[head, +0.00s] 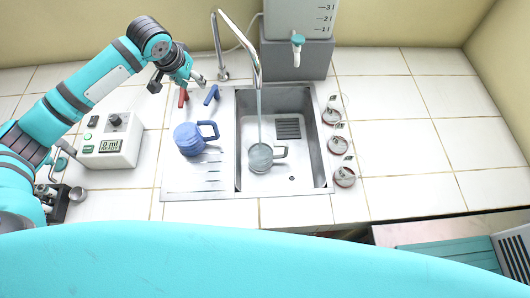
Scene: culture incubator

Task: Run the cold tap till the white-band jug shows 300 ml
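A grey jug (260,158) with its handle to the right stands in the sink basin (290,180), under the spout of the curved tap (256,62). A thin stream of water (259,115) runs from the spout into it. A blue jug (188,139) stands on the drainboard to the left. I cannot make out a white band or level marks on either jug. My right gripper is out of view.
Several round lidded items (344,177) line the sink's right side. A marked tank (300,18) on a grey stand with a spigot is behind. The right counter is clear.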

